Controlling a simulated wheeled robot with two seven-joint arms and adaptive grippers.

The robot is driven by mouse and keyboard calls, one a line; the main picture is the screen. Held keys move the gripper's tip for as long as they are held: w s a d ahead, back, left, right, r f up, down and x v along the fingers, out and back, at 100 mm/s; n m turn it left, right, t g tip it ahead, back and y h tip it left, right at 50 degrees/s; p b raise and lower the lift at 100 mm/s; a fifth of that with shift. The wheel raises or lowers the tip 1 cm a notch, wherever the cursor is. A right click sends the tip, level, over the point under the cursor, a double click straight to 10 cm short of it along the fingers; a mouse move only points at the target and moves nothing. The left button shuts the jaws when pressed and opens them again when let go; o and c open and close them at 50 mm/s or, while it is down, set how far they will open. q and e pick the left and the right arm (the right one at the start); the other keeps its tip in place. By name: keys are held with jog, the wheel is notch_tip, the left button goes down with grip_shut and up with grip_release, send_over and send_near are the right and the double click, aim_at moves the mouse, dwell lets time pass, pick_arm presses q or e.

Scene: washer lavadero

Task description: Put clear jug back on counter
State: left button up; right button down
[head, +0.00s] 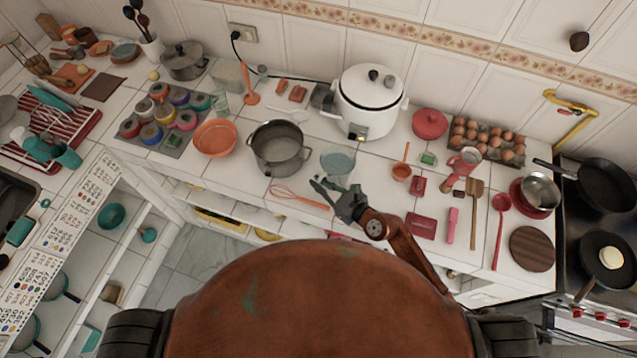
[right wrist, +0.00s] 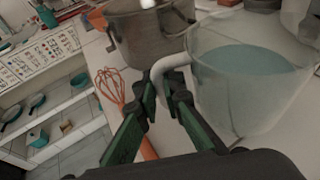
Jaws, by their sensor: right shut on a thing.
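The clear jug (head: 338,164) holds blue-tinted liquid and is at the front of the white tiled counter (head: 375,185), right of the grey pot. It looks upright in the head view. In the right wrist view the jug (right wrist: 240,85) fills the right side, and its pale curved handle (right wrist: 165,64) lies between my fingers. My right gripper (head: 326,188) is shut on this handle; its green-sided fingers (right wrist: 166,100) also show in the wrist view. I cannot tell whether the jug's base touches the counter. My left gripper is not in view.
A grey pot (head: 279,149) stands left of the jug, and an orange whisk (head: 298,197) lies in front of the pot. A white rice cooker (head: 368,102) stands behind. A red ladle (head: 402,166) and red box (head: 420,225) are to the right.

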jog(key=c, duration=2.5)
grip_release()
jog(key=shift+f, duration=0.15)
jog(key=shift+c, duration=0.2)
jog(key=o, duration=0.5)
jog(key=shift+c, duration=0.2)
jog(key=shift+r, duration=0.25)
jog(key=v, duration=1)
jog(key=shift+s+d+b, duration=0.15)
jog(key=shift+s+b, duration=0.05)
jog(key=shift+b, duration=0.15)
jog(key=shift+v, duration=0.8)
